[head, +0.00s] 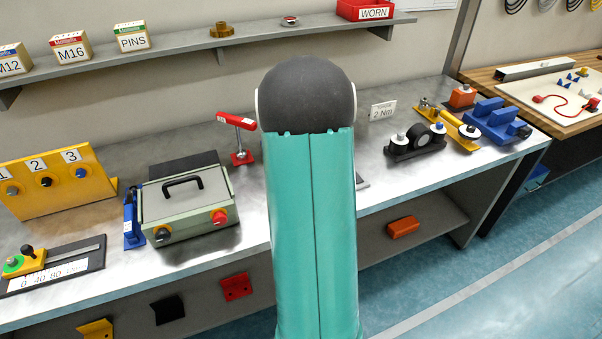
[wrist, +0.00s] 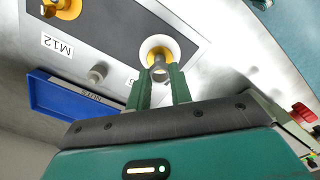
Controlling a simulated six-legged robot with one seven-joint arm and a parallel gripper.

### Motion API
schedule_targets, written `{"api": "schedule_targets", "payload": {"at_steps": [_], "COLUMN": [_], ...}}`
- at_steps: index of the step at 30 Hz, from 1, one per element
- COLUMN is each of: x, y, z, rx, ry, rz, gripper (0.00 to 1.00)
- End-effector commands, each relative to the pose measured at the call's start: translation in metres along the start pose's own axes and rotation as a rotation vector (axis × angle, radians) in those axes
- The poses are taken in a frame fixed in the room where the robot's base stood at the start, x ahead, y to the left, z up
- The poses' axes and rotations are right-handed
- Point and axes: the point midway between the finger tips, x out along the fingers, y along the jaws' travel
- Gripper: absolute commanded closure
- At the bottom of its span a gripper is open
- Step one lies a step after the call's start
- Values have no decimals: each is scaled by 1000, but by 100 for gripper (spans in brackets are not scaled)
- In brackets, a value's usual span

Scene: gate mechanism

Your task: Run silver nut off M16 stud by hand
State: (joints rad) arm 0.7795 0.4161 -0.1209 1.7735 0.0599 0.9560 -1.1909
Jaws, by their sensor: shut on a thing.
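In the wrist view, my gripper (wrist: 163,84) has its two green fingers shut on the silver nut (wrist: 160,72), a small grey piece at the fingertips. It sits in front of a yellow boss with a white ring (wrist: 152,44) on a dark panel strip. The M16 stud's thread is hidden behind the nut and fingers, so I cannot tell how far on the nut is. In the head view my own arm covers this spot, and neither gripper nor nut shows.
In the wrist view, a blue tray (wrist: 68,103) and a small grey peg (wrist: 97,74) lie left of the fingers. A yellow fitting (wrist: 66,8) stands by the M12 label (wrist: 57,46). In the head view, a green box (head: 185,205) and a red-topped stand (head: 240,135) are left of my arm.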

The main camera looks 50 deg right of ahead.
Motion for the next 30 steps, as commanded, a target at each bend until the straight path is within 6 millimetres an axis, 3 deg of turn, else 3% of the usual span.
{"api": "schedule_targets", "payload": {"at_steps": [6, 30], "x": [-18, -29], "y": [0, 0], "z": [0, 0], "rx": [0, 0], "ry": [1, 0], "rz": [1, 0], "gripper": [99, 99]}}
